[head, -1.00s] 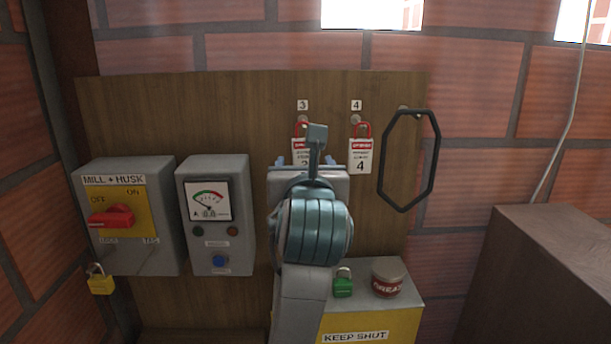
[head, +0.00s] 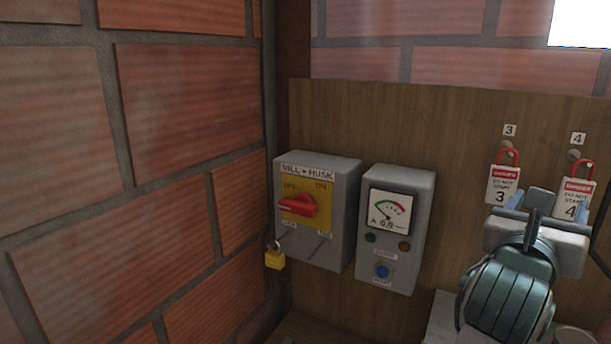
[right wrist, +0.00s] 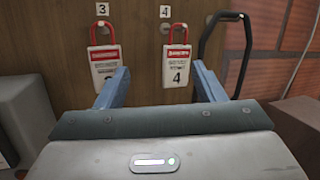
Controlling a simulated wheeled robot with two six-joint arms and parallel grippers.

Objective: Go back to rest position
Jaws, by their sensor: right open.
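My right gripper (head: 540,200) is at the right of the head view, in front of the wooden board. In the right wrist view its blue fingers (right wrist: 160,92) are spread apart with nothing between them. Beyond them, tag 3 with a red padlock (head: 503,185) and tag 4 with a red padlock (head: 574,196) hang on the board. Both tags also show in the right wrist view, as tag 3 (right wrist: 106,65) and tag 4 (right wrist: 176,68). My left gripper is not in view.
A grey MILL + HUSK switch box (head: 342,222) with a red handle and a yellow padlock (head: 274,257) is on the board (head: 430,120). A meter box (head: 397,230) is beside it. A brick wall (head: 165,110) fills the left. A black loop (right wrist: 238,30) hangs right of tag 4.

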